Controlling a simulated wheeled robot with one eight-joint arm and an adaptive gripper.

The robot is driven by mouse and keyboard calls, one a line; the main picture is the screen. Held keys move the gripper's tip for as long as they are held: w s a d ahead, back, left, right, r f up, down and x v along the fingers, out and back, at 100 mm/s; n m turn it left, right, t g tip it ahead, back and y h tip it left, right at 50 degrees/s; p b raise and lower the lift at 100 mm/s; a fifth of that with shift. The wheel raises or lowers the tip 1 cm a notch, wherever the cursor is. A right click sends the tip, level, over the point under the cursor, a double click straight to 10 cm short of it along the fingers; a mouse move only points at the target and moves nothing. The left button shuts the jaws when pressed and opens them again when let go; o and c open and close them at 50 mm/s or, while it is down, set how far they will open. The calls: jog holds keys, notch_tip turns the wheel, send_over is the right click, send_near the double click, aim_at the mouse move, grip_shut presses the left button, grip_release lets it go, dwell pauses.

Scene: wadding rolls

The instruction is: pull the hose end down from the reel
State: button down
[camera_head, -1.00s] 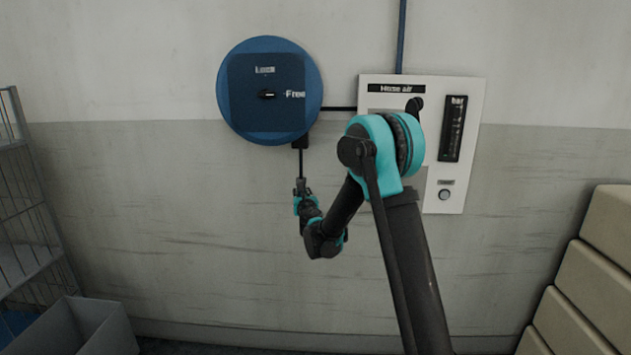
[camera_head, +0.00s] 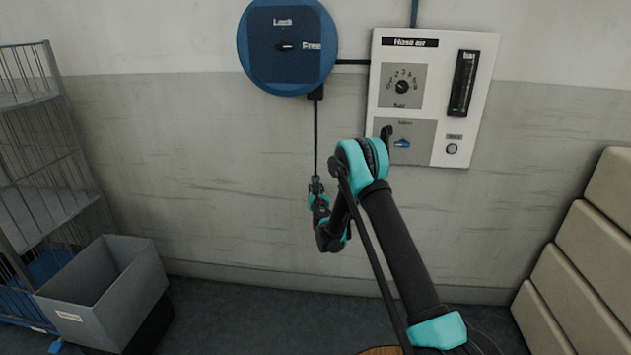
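The blue round reel (camera_head: 270,65) is on the wall, with a "Lock" mark, a "Free" mark and a small dark selector between them. A thin dark hose (camera_head: 316,135) hangs straight down from the outlet under the reel's right side. Its lower end meets my gripper (camera_head: 316,184), which is well below the reel. The gripper is small and dark here, and its fingers seem to be around the hose end. The end itself is mostly hidden, and I cannot make out the finger gap.
A white "Hose air" panel (camera_head: 435,95) with a dial, a gauge and a button is right of the reel. A wire cage (camera_head: 45,150) and a grey box (camera_head: 105,290) stand at left. Beige stacked blocks (camera_head: 590,250) stand at right. Floor between is clear.

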jog(key=shift+f, duration=0.55)
jog(key=c, duration=1.3)
grip_release()
jog(key=s, duration=0.3)
jog(key=s+d, duration=0.1)
jog(key=s, duration=0.3)
jog(key=shift+s+d, duration=0.2)
jog(key=shift+r, duration=0.1)
